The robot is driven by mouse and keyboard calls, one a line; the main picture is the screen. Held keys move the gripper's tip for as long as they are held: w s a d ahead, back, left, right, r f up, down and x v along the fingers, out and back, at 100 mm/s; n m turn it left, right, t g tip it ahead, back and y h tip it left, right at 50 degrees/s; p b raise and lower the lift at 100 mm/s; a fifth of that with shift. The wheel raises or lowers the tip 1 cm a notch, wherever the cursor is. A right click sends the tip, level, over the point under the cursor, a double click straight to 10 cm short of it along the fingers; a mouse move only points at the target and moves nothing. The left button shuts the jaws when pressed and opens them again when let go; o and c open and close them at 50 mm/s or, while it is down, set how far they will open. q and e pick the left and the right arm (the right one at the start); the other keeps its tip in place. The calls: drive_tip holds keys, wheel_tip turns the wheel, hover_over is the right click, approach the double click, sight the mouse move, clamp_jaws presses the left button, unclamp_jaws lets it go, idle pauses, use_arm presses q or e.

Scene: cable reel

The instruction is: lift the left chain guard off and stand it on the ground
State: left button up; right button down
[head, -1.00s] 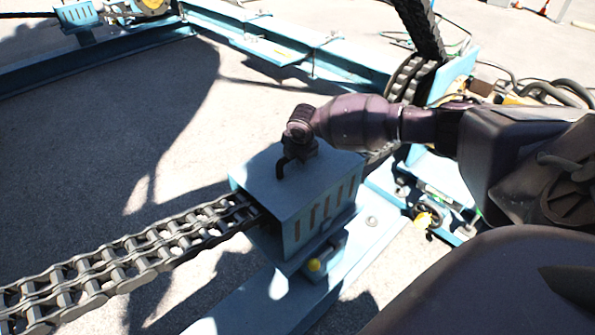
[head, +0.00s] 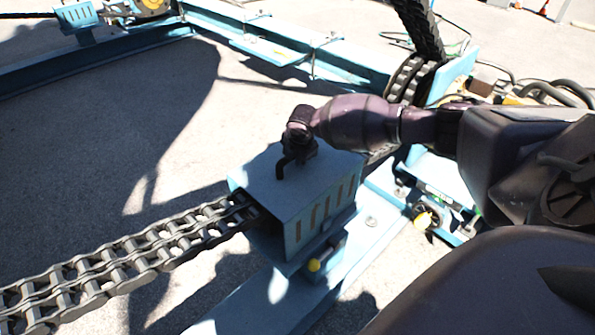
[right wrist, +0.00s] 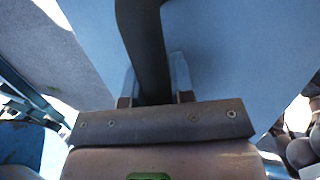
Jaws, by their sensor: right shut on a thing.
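The chain guard (head: 325,215) is a light blue slotted box over the chain (head: 150,248), which runs out of its open end to the lower left. A dark bent handle (head: 280,168) stands on its top plate. My right gripper (head: 297,160) is at that handle, coming from the right. In the right wrist view the gripper (right wrist: 155,98) is shut on the dark handle (right wrist: 145,40), with the blue top plate (right wrist: 220,60) behind it. The guard sits over its blue mount, and I cannot tell whether they touch. My left gripper is not in view.
A sprocket (head: 408,78) with chain stands behind my arm. Hoses (head: 560,92) lie at the right. Open concrete ground (head: 90,140) lies to the left.

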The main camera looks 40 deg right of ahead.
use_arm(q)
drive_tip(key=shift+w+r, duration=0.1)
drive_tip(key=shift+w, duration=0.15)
use_arm(e)
drive_tip(key=shift+d, duration=0.1)
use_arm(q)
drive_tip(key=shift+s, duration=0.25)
use_arm(e)
drive_tip(key=shift+r, duration=0.15)
drive_tip(key=shift+w+r, duration=0.1)
drive_tip(key=shift+r, duration=0.3)
use_arm(q)
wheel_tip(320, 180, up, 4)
drive_tip(key=p, duration=0.4)
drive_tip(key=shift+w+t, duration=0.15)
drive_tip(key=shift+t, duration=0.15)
use_arm(e)
wheel_tip(320, 180, up, 19)
drive_tip(key=shift+r, duration=0.15)
use_arm(q)
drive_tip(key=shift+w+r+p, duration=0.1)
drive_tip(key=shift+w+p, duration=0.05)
drive_tip(key=shift+p, duration=0.15)
